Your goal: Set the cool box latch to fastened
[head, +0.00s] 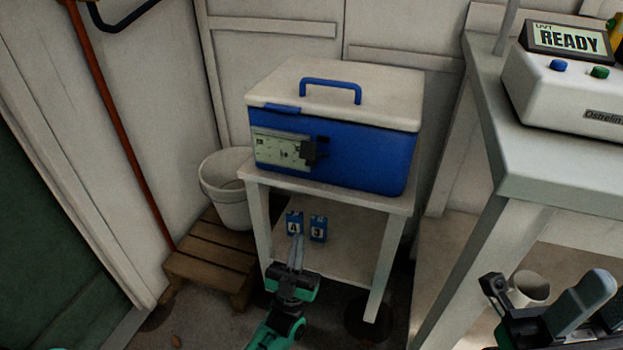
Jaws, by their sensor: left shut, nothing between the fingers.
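The cool box (365,160) is blue with a white lid and a blue carry handle on top. It stands on a small pale table with its lid down. A pale plate with dark marks (280,150) is on the left of its front face. A dark latch piece (317,150) sits at the plate's right end; its exact setting is too small to tell. My left gripper (296,245) is shut and empty, pointing up, below and apart from the box, in front of the table's lower shelf. My right gripper's fingers do not show.
Two blue numbered blocks (318,229) are on the lower shelf by my left fingertips. A white bucket (228,190) stands on a wooden step (205,262) at left. A bench (560,165) with a device reading READY is at right.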

